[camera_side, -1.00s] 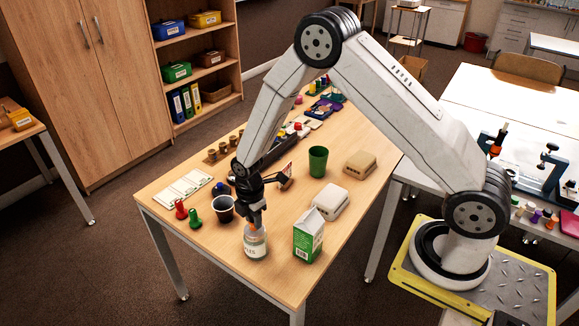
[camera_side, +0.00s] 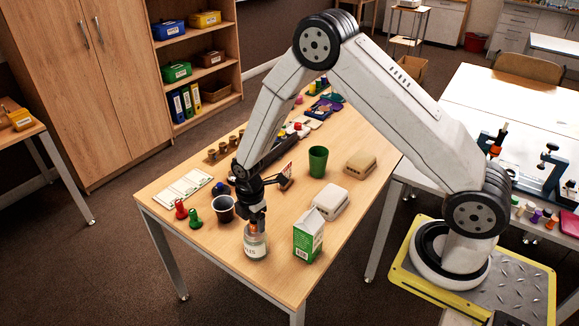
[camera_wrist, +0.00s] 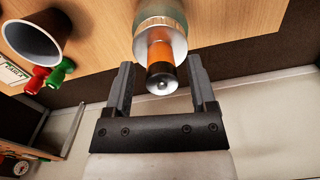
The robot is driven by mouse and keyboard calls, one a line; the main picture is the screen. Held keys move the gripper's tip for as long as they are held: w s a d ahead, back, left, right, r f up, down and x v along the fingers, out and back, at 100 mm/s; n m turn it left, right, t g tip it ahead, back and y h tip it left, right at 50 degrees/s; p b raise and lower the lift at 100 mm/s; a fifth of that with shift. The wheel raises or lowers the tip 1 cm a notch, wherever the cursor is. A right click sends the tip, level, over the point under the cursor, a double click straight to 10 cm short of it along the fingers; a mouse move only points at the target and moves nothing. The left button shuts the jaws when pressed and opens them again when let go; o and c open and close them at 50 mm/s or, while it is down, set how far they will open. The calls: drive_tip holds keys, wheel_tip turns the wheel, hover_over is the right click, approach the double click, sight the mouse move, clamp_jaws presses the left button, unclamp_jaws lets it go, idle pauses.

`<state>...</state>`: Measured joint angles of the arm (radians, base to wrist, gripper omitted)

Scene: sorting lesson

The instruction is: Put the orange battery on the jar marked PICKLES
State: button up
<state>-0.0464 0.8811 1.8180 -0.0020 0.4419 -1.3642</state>
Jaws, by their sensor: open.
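The orange battery (camera_side: 253,229) stands upright on top of a glass jar (camera_side: 255,247) near the table's front edge. The visible part of the jar's label ends in "LES"; the rest is not readable. In the wrist view the battery (camera_wrist: 160,50) shows an orange body and a black end with a metal tip, and sits on the jar's pale lid (camera_wrist: 178,42). My gripper (camera_wrist: 160,66) is open, one finger on each side of the battery, with gaps visible on both sides. In the side view my gripper (camera_side: 257,219) is right above the jar and partly hides the battery.
A dark cup (camera_side: 223,209) and red and green pegs (camera_side: 195,219) stand left of the jar. A green-and-white carton (camera_side: 308,237) and a white box (camera_side: 331,202) are to its right. A green cup (camera_side: 318,161) stands farther back. Bare table lies in front of the carton.

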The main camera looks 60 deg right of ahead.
drive_tip(key=shift+r, duration=0.1)
wheel_tip(320, 180, up, 12)
idle(0.8)
idle(0.5)
drive_tip(key=s+d+r+m+t, duration=0.1)
drive_tip(key=s+r+m, duration=0.1)
drive_tip(key=s+m, duration=0.5)
drive_tip(key=s+d+r+m+t, duration=0.1)
drive_tip(key=s+r+m, duration=0.1)
drive_tip(key=s+m, duration=0.6)
drive_tip(key=shift+s+r+m+t, duration=0.2)
drive_tip(key=shift+r+m+t, duration=0.1)
drive_tip(key=shift+m, duration=0.3)
